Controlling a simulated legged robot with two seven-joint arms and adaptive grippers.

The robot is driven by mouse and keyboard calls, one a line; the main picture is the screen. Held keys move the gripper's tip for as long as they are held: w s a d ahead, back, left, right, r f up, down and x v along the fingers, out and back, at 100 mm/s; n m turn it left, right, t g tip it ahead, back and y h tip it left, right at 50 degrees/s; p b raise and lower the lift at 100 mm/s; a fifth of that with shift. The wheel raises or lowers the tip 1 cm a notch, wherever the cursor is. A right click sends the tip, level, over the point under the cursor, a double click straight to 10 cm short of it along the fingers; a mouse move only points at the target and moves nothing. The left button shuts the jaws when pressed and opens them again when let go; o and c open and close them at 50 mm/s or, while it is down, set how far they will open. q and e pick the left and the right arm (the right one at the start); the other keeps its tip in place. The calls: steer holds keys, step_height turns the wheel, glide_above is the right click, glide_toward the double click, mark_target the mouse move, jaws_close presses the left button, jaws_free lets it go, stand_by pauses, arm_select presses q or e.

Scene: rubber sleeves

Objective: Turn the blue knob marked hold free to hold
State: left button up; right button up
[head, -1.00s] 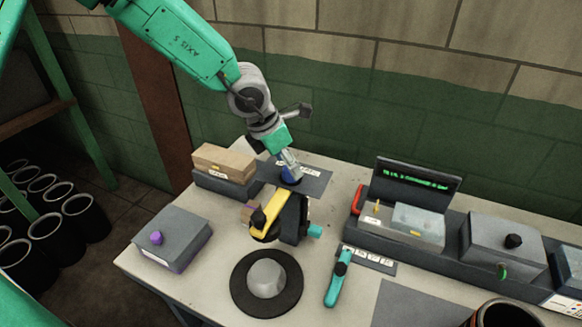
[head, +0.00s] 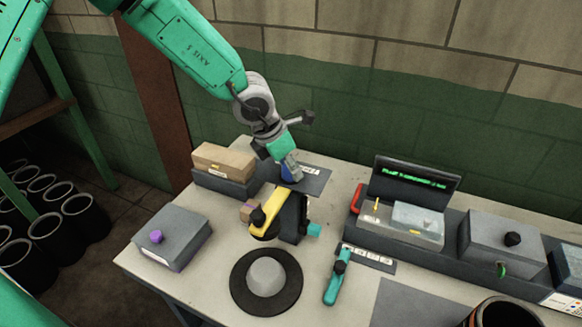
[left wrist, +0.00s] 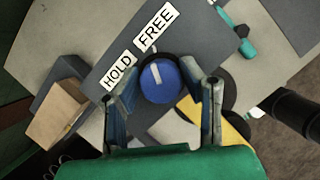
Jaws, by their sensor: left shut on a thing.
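The blue knob (left wrist: 164,86) sits on a dark grey plate (left wrist: 215,40) with a white pointer mark on its top. The mark points up-left in the left wrist view, between the HOLD label (left wrist: 117,72) and the FREE label (left wrist: 157,26). My left gripper (left wrist: 162,98) has one finger on each side of the knob and is shut on it. In the head view the left gripper (head: 289,172) reaches down to the plate (head: 312,182) at the back of the table, hiding much of the knob. My right gripper is in neither view.
A cardboard-coloured box (head: 223,161) stands left of the plate. A yellow and black clamp-like device (head: 270,212) stands close in front. A grey box with a purple knob (head: 172,240), a teal-handled tool (head: 338,280) and a panel with a screen (head: 415,185) stand around.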

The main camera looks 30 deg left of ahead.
arm_select(q)
steer(key=n+y+b, duration=0.1)
steer(key=n+b, duration=0.1)
steer(key=b, duration=0.1)
steer(key=n+y+b, duration=0.1)
steer(key=n+b, duration=0.2)
steer(key=shift+w+n+t+b, duration=0.1)
steer(key=shift+n+t+b, duration=0.2)
steer(key=shift+t+b, duration=0.1)
steer(key=n+y+b, duration=0.1)
steer(key=n, duration=0.1)
steer(key=shift+n, duration=0.3)
steer(key=shift+r+n+y+b, duration=0.1)
steer(key=shift+n+y+b, duration=0.6)
steer(key=shift+n, duration=0.8)
steer(key=o, duration=1.1)
steer(key=shift+g, duration=0.3)
steer(key=shift+o, duration=0.2)
steer(key=v, duration=1.1)
steer(key=shift+r, duration=0.35)
